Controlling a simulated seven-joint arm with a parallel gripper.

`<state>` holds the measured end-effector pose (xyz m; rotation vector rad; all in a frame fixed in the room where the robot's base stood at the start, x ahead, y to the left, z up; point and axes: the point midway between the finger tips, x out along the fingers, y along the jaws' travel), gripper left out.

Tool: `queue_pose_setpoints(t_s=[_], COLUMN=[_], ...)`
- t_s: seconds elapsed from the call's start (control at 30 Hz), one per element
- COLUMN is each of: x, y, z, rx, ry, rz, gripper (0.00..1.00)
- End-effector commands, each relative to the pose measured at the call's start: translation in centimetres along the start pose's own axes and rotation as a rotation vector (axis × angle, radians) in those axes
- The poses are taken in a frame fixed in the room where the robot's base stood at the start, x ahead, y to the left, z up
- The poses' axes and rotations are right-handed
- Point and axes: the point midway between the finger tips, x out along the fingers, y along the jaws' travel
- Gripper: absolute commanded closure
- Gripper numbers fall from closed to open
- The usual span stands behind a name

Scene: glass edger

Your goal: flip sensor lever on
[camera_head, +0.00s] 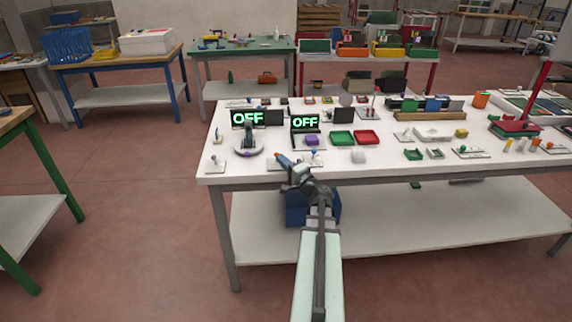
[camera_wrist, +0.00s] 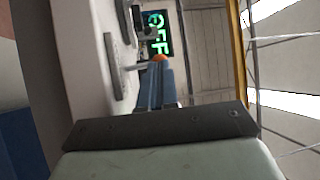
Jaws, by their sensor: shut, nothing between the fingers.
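A lever with an orange knob (camera_wrist: 158,57) shows in the wrist view. An OFF display (camera_wrist: 158,35) also shows in the wrist view.
A round-based device (camera_head: 248,148) stands left of my gripper, and a small plate with a lever (camera_head: 215,164) lies farther left.

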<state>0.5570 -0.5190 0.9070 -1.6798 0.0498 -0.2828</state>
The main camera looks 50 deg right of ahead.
Motion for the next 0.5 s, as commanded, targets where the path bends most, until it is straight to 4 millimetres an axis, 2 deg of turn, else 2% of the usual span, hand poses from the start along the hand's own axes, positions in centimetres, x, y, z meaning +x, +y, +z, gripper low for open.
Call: queue_pose_setpoints(t_s=[0.5], x=[0.11], y=[-0.26], z=[-0.08], rx=[0.018], ry=[-0.001], rz=[0.029], gripper=[1.00])
